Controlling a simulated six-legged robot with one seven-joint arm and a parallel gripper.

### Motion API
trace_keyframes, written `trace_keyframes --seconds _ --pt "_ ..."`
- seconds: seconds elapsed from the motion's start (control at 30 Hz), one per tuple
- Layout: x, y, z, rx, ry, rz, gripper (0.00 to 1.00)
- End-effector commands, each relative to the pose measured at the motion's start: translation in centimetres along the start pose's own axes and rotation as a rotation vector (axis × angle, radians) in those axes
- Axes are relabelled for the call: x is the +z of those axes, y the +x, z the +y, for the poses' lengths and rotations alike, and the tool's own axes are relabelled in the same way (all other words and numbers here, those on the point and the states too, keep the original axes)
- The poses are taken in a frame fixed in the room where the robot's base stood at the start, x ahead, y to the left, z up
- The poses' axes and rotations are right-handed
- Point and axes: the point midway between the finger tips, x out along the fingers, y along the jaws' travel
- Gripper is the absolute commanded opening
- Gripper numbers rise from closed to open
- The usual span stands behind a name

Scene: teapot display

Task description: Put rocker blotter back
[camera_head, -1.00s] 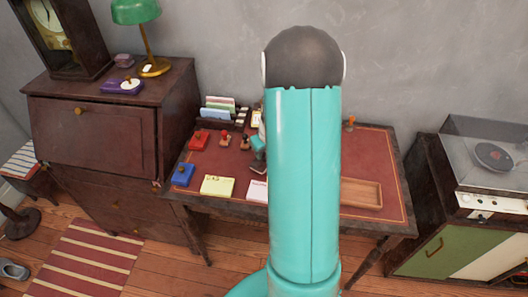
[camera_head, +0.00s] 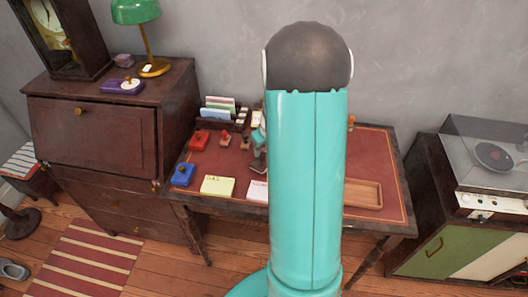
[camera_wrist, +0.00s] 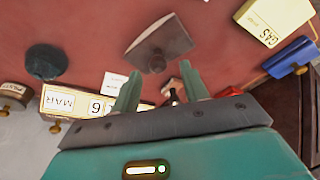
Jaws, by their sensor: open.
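A brown-topped plate with a pale edge and a dark knob lies on the red desk top in the wrist view; it looks like the rocker blotter (camera_wrist: 171,38). My gripper (camera_wrist: 160,72) is open, its two green fingertips apart at either side of the knob's near end. I cannot tell whether they reach down to it. My arm hides the middle of the desk.
A wooden tray (camera_head: 363,194) lies on the desk's right side. Red (camera_head: 199,140) and blue (camera_head: 183,174) pads, a yellow note pad (camera_head: 217,186) and a letter rack (camera_head: 222,112) stand left. A date block (camera_wrist: 70,102) and dark round object (camera_wrist: 46,61) show in the wrist view.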

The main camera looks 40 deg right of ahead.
Motion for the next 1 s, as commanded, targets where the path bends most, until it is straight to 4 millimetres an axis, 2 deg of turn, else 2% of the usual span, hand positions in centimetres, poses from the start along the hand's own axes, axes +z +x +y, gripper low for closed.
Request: trace_keyframes --seconds 0.1,0.33,0.5,0.7,0.77,0.87,1.0 --pt "-0.1 -2.9 0.1 0.003 -0.001 0.005 0.45" --pt "-0.1 -7.4 0.0 0.002 -0.001 0.004 0.45" --pt "0.0 -9.1 0.0 0.001 -0.001 0.001 0.45" --pt "-0.1 -9.7 -0.5 0.000 -0.004 0.003 0.45" --pt "-0.3 -10.4 -1.4 -0.001 -0.012 0.009 0.45" --pt "-0.5 -12.7 -4.6 -0.005 -0.034 0.027 0.45" --pt "0.1 -17.1 -10.9 -0.013 -0.077 0.063 0.45"
